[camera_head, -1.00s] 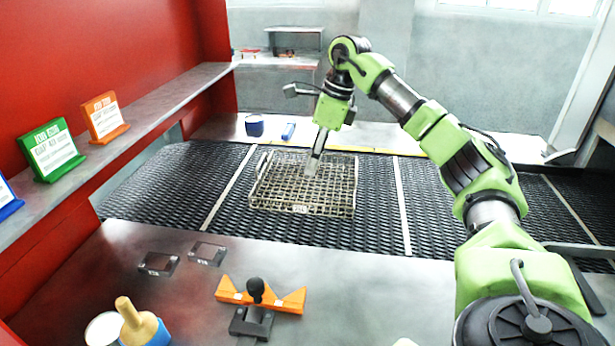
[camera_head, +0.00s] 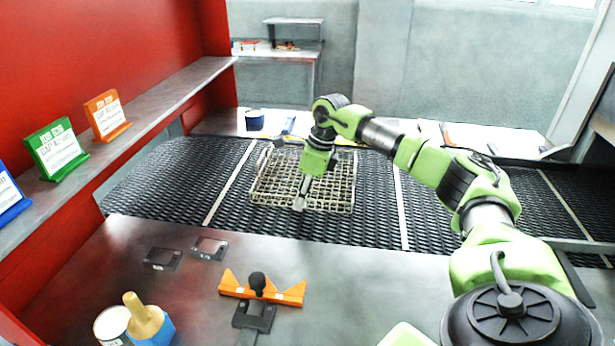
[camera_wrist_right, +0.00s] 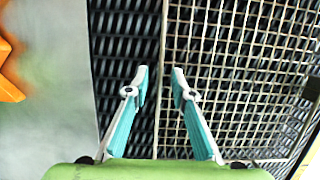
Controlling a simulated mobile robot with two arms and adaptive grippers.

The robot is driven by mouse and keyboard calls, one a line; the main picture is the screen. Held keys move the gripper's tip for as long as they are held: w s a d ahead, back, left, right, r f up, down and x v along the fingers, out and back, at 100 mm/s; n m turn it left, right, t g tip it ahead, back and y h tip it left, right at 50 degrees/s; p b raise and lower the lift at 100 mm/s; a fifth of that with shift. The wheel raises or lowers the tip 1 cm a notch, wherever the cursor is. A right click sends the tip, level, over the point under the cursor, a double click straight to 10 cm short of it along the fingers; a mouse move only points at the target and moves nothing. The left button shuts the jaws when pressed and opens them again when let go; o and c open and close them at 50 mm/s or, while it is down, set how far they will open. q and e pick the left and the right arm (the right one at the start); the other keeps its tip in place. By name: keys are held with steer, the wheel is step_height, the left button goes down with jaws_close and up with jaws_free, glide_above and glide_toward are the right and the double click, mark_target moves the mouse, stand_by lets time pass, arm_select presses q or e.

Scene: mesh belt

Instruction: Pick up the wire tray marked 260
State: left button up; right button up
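The wire tray (camera_head: 338,205), a shallow metal mesh basket, lies on the dark mesh belt (camera_head: 160,195). Its front rim is towards me, and the gripper covers the middle of it, where a label would be; I cannot read a number. My right gripper (camera_head: 301,203) points down at that front rim. In the right wrist view the tray (camera_wrist_right: 240,60) fills the right side, and my right gripper (camera_wrist_right: 159,78) is open, with the tray's rim line running between its fingertips. I cannot tell whether the fingers are around the rim or above it. My left gripper is out of view.
In front are an orange notched fixture (camera_head: 283,293) with a black knob, two small dark plates (camera_head: 163,259), a brush (camera_head: 145,320) and a round tin (camera_head: 113,323). Coloured signs (camera_head: 56,149) stand on the left shelf. A blue cup (camera_head: 254,121) sits behind the belt.

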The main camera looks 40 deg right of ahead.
steer(key=shift+c, duration=0.4)
jaws_close()
steer(key=shift+r, duration=0.1)
